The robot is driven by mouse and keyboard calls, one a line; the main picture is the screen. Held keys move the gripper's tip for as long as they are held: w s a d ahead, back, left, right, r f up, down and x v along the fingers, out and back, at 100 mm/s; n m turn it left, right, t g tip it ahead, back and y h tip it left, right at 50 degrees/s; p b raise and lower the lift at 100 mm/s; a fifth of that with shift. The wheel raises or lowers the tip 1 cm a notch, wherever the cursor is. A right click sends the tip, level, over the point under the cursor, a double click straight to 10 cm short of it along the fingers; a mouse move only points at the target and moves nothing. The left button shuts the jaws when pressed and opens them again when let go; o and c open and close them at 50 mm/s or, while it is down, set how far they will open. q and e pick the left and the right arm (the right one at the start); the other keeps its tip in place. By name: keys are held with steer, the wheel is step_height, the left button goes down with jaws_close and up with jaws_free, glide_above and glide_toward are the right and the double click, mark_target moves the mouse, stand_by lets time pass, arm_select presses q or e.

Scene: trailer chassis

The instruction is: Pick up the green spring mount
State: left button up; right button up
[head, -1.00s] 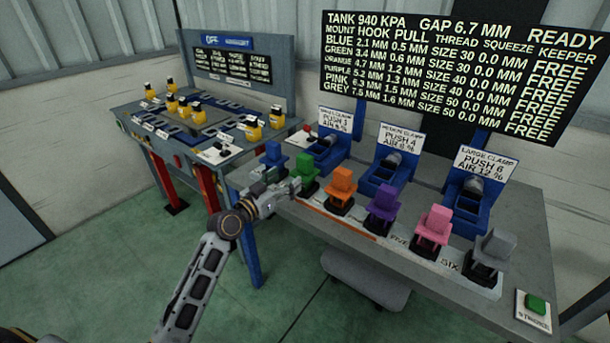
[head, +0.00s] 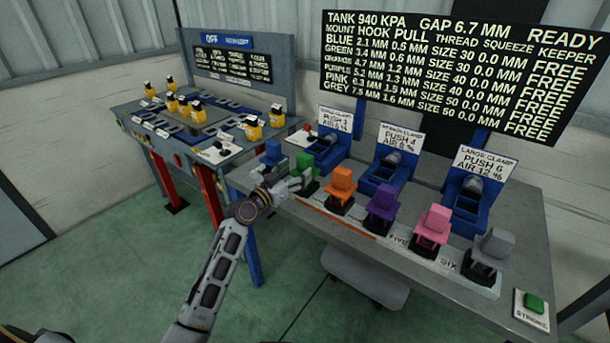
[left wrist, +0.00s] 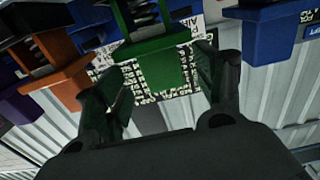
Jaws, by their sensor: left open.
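The green spring mount (head: 305,167) stands in the row of coloured mounts on the grey bench, between the blue mount (head: 272,154) and the orange mount (head: 342,182). My left gripper (head: 294,184) is at its near left side and hides part of its lower body. In the left wrist view, the green mount (left wrist: 160,62) shows between the two spread fingers of the left gripper (left wrist: 164,75). The fingers are open; I cannot tell whether either touches the mount. My right gripper is not in view.
Purple (head: 382,201), pink (head: 434,226) and grey (head: 492,246) mounts continue the row to the right. Blue clamps (head: 388,172) with white signs stand behind them. A green button (head: 534,303) is at the bench's right end. A second table (head: 150,122) with yellow items is at left.

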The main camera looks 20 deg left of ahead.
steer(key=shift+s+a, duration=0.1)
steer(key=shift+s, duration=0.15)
